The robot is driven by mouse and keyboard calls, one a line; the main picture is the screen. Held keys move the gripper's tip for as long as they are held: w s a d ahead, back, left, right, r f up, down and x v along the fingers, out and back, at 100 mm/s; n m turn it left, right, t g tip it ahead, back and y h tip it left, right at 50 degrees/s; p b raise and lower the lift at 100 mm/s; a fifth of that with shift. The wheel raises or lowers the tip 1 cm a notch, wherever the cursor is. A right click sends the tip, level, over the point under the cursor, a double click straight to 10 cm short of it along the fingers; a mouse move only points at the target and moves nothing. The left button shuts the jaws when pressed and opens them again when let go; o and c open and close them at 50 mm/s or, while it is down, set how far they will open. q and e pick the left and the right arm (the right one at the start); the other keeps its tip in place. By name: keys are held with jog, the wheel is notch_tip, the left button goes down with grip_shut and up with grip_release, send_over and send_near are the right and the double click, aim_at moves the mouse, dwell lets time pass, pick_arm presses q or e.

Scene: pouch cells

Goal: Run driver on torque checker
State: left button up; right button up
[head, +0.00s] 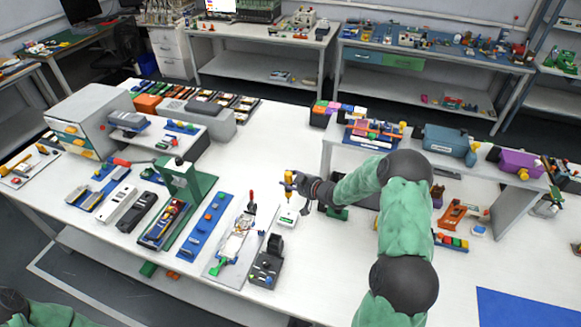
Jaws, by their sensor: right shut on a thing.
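My right gripper (297,184) is shut on a yellow-handled driver (288,178), held upright over the bench. A small white box (288,217), which looks like the torque checker, sits on the bench directly below the driver. The driver's dark shaft points down at the box; I cannot tell whether its tip touches it. My left gripper is out of view; only part of my left arm shows at the bottom left corner.
Left of the box stand a black device (266,268), a grey fixture plate (228,255) with a red-handled clamp, a blue strip (201,230) and a green press (186,185). A raised shelf (350,157) stands to the right. The bench's back middle (262,140) is clear.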

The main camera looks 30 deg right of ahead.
aim_at(291, 192)
jog(key=shift+w+r, duration=0.1)
jog(key=shift+r, duration=0.15)
jog(key=shift+s+r, duration=0.15)
jog(key=shift+s, duration=0.05)
jog(key=shift+f+b, duration=2.25)
jog(key=shift+f, duration=0.95)
jog(key=shift+s+a+f+b, duration=0.1)
jog(key=shift+s+f+b, duration=0.05)
jog(key=shift+f+b, duration=0.45)
dwell(0.8)
jog(key=shift+r, duration=0.2)
